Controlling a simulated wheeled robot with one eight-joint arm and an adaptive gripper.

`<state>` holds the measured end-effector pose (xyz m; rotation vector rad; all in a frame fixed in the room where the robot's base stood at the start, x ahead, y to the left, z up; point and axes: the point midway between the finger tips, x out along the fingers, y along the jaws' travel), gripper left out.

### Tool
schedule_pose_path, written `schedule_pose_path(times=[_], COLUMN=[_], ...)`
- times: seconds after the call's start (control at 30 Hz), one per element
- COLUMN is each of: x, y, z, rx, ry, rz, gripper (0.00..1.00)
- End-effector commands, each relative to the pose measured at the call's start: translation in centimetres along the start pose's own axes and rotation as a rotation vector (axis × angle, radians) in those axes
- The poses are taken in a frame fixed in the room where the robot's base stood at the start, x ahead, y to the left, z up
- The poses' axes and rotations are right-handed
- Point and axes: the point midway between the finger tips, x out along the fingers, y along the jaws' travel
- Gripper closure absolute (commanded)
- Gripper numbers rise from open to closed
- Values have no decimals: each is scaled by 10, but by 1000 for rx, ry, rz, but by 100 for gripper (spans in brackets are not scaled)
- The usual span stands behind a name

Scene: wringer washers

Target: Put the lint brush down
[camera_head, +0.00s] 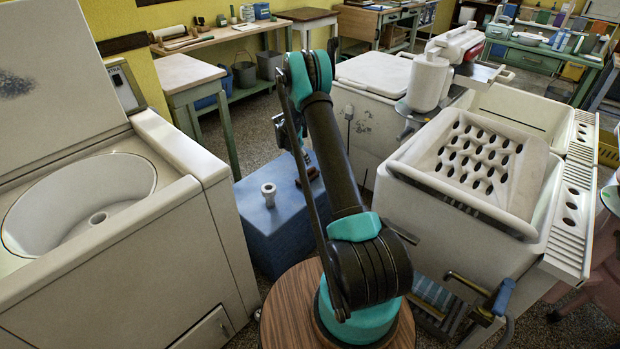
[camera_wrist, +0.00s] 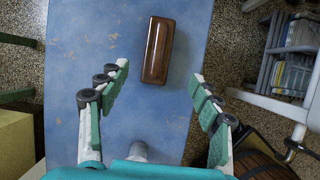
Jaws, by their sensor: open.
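The lint brush appears to be the glossy brown wooden block (camera_wrist: 158,50) in the wrist view. It lies flat on the worn blue top (camera_wrist: 190,25), and its lower end is between and slightly beyond my fingertips. My gripper (camera_wrist: 160,74) is open, with clear gaps on both sides of the brush. In the head view the brush shows as a small brown shape (camera_head: 308,174) on the blue box (camera_head: 280,228), partly hidden by my arm. My gripper is mostly hidden behind my arm there.
A white spool-like piece (camera_head: 268,193) stands on the blue box, left of the brush. A washer with an open lid (camera_head: 110,250) is at left. Twin tubs with a perforated tray (camera_head: 475,165) are at right. A wooden round top (camera_head: 290,310) is in front.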

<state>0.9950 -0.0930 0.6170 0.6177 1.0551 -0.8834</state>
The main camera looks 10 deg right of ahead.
Motion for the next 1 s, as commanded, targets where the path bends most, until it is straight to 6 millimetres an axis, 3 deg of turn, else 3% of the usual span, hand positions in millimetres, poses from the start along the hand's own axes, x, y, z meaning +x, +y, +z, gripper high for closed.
schedule_pose_path(times=[0.17, 0.47, 0.7, 1.0], x=[-56, -162, -232, -294], y=[-22, -84, -148, -238], z=[4, -5, -29, -77], rx=[188, 617, 960, 1387], ry=[21, 85, 148, 240], rz=[23, 60, 72, 63], gripper=[35, 35, 35, 35])
